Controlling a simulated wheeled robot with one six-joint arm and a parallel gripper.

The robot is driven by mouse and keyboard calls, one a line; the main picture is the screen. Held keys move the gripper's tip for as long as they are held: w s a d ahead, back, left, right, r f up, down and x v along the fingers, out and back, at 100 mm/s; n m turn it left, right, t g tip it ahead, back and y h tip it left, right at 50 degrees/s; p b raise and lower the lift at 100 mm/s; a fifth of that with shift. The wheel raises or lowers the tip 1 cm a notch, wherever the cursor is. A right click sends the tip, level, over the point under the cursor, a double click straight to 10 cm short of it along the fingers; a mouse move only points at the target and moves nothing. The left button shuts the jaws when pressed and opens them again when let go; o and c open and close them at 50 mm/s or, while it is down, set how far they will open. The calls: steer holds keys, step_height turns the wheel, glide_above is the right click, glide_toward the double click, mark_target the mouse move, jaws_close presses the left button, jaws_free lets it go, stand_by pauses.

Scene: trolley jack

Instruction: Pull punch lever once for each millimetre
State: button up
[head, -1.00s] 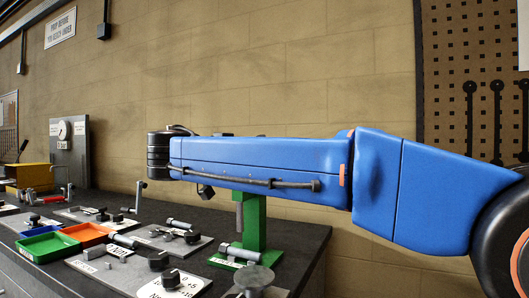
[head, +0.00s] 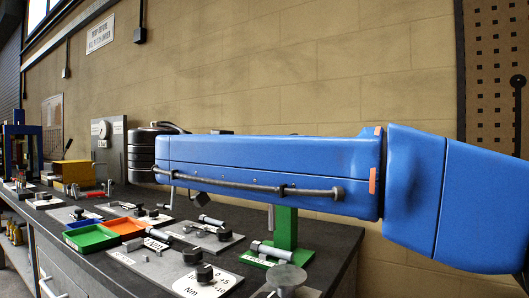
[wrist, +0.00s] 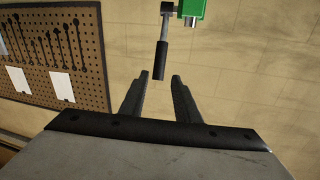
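The green punch stand (head: 287,228) rises from the bench in the head view, its upper part behind my blue arm. In the wrist view, part of the green punch (wrist: 192,8) shows at the top edge. A lever with a metal rod and a dark grip (wrist: 160,60) hangs beside it. My gripper (wrist: 159,78) is open, with two dark fingers apart. The lower end of the grip appears between the fingertips; I cannot tell whether it is at their depth. No contact shows. In the head view the gripper is hidden.
A green tray (head: 90,240) and an orange tray (head: 124,227) stand on the dark bench among plates with knobs and bolts. A round grey piece (head: 286,277) is at the front. A tool pegboard (wrist: 58,48) hangs on the wall.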

steer(key=c, duration=0.7)
steer(key=shift+s+a+f+n+h, duration=0.15)
steer(key=shift+f+n, duration=0.15)
steer(key=shift+n, duration=0.25)
steer(key=shift+w+a+f+n+h, duration=0.15)
steer(key=shift+f+n, duration=0.15)
steer(key=shift+n, duration=0.25)
jaws_close()
step_height(320, 180, down, 6)
steer(key=s+a+n+t+h, duration=0.2)
steer(key=s+a+n+h, duration=0.1)
steer(key=n, duration=1.2)
steer(key=x, duration=1.4)
steer(key=shift+w, duration=0.2)
